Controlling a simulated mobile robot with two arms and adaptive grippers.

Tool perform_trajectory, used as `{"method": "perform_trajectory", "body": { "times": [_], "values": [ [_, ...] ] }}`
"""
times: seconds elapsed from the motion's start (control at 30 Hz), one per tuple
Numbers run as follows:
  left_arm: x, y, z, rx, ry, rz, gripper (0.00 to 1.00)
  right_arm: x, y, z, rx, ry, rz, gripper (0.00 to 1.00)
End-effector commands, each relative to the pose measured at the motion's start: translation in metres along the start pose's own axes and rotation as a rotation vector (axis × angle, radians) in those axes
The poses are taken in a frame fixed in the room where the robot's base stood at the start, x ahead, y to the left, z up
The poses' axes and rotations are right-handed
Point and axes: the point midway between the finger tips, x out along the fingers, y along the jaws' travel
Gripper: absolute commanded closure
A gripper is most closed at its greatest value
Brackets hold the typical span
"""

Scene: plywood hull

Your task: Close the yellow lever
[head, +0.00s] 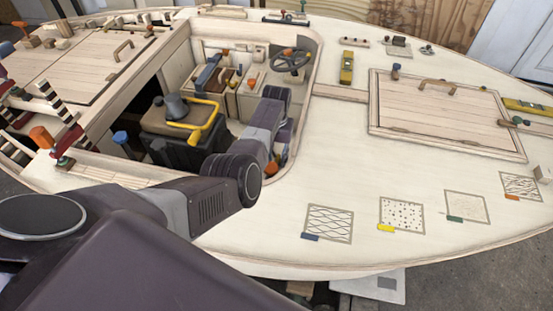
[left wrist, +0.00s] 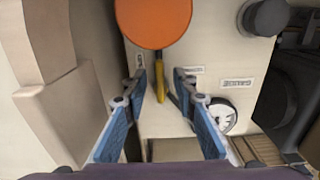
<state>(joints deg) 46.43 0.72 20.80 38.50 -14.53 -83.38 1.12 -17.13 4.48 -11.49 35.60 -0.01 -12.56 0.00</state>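In the left wrist view, a yellow lever (left wrist: 159,86) hangs below a large round orange knob (left wrist: 156,20) in front of a pale panel. My left gripper (left wrist: 160,79) is open, its blue fingers on either side of the yellow lever, with visible gaps to both. I cannot tell how deep the lever lies between them. In the head view my left arm reaches into the cockpit, and its wrist hides the fingers and the lever. An orange spot (head: 272,168) shows beside the wrist. My right gripper is not in view.
The left wrist view shows a round white gauge (left wrist: 222,115), a dark round knob (left wrist: 265,17) and a pale block (left wrist: 60,110) close on the left. In the head view, a dark seat-like box (head: 175,150) with a yellow rail and a steering wheel (head: 290,60) stand in the cockpit.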

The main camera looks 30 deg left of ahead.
Motion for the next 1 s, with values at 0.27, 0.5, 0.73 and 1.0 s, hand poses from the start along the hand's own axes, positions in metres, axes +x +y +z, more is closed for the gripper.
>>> {"method": "perform_trajectory", "body": {
  "times": [0.27, 0.5, 0.73, 1.0],
  "values": [
    [0.0009, -0.0002, -0.0002, -0.001, 0.000, 0.000, 0.74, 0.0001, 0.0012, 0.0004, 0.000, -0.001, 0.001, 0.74],
    [0.0008, -0.0003, -0.0002, -0.001, 0.000, 0.000, 1.00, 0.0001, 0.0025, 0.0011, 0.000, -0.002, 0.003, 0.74],
    [0.0007, -0.0004, -0.0003, 0.001, 0.000, 0.000, 1.00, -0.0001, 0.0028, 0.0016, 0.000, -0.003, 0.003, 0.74],
    [-0.0007, -0.0023, -0.0006, 0.062, 0.001, -0.001, 1.00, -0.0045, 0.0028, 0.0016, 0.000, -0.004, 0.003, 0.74]
  ]
}}
